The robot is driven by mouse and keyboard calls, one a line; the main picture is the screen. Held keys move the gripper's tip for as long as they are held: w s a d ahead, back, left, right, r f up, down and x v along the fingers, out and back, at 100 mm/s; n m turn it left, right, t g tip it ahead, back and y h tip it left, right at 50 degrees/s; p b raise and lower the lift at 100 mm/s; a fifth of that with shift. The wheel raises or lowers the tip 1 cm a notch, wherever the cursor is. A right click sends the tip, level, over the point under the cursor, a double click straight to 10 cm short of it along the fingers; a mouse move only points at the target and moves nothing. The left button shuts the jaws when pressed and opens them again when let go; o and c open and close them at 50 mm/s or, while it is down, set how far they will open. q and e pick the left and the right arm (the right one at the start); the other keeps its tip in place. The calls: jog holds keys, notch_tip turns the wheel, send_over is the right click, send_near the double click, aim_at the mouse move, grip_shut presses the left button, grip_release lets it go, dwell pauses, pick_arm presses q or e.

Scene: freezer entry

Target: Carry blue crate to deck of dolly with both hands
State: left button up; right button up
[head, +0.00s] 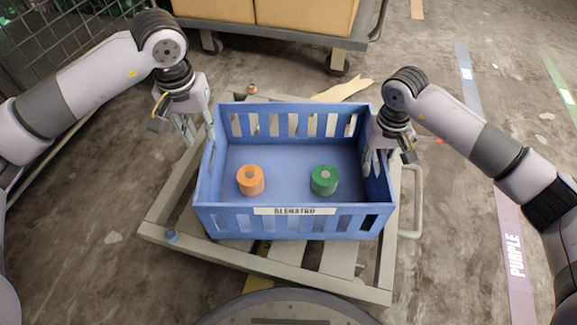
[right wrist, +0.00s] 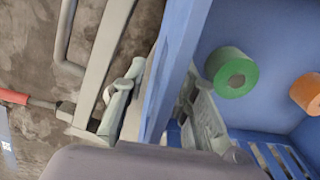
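The blue crate (head: 294,224) stands upright over the deck of the grey-beige dolly (head: 166,215), turned relative to its frame. It looks to be resting there, but its underside is hidden. An orange roll (head: 250,180) and a green roll (head: 324,180) are inside. My left gripper (head: 198,132) is at the crate's left wall, fingers apart, with a gap outside the wall. My right gripper (head: 373,160) is at the right wall. In the right wrist view its fingers (right wrist: 163,105) straddle the wall, apart, with a gap visible on the outer side.
A cart with cardboard boxes (head: 305,14) stands behind the dolly. A wire cage (head: 70,40) is at the upper left. A dolly handle (head: 415,203) sticks out at the right. Floor strips, one marked PURPLE (head: 513,250), lie on the right. Floor at the lower left is clear.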

notch_tip(320, 180, up, 11)
jog(key=shift+r, duration=0.2)
jog(key=shift+d, duration=0.1)
dwell(0.5)
